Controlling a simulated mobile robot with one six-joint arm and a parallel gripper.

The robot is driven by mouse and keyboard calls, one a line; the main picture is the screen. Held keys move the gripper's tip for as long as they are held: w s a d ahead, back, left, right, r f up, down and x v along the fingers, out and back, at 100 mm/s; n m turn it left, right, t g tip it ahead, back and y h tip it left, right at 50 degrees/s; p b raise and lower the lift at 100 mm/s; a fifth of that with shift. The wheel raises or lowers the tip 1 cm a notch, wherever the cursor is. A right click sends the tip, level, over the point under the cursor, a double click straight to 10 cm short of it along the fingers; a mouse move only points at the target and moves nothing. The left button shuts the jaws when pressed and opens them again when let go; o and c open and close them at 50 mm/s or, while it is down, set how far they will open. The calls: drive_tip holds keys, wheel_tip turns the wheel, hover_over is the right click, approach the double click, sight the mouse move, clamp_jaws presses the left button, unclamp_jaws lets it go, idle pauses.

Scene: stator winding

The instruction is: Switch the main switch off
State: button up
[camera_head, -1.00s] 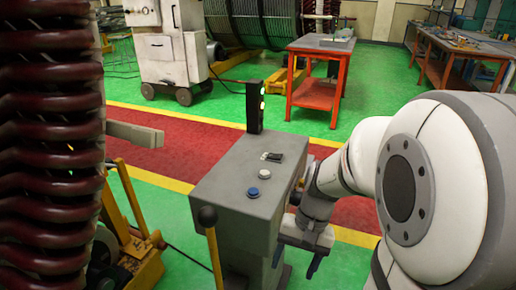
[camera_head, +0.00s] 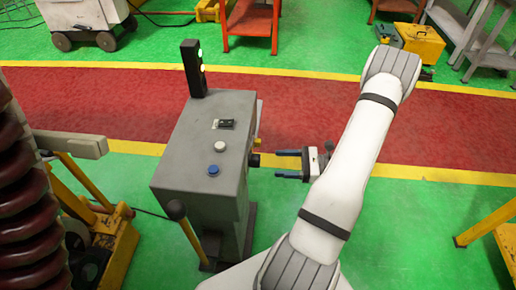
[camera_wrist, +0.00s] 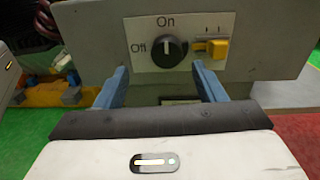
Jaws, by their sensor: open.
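The main switch (camera_wrist: 170,48) is a black rotary knob on a white plate on the side of a grey control cabinet (camera_head: 190,150). The plate reads "On" above the knob and "Off" to its left. The knob's white mark points up at "On". In the head view the knob (camera_head: 254,160) sticks out from the cabinet's right side. My gripper (camera_head: 277,163) is open and empty, just right of the knob and facing it. In the wrist view its two blue fingers (camera_wrist: 164,86) stand either side of the knob, lower in the picture and apart from it.
A yellow switch (camera_wrist: 216,48) sits right of the knob. The cabinet top carries a white button (camera_head: 220,147), a blue button (camera_head: 213,170) and a lit signal tower (camera_head: 194,68). A lever with a dark ball (camera_head: 176,209) stands at the front.

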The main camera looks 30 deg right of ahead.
sight(255, 160)
drive_tip(key=p+x, duration=0.1)
drive_tip(key=x, duration=0.6)
drive_tip(key=shift+w+m+t, duration=0.4)
drive_tip(key=shift+w, duration=0.1)
drive_tip(key=shift+d+f, duration=0.1)
drive_tip(key=shift+d, duration=0.05)
drive_tip(key=c, duration=1)
drive_tip(key=shift+o, duration=0.2)
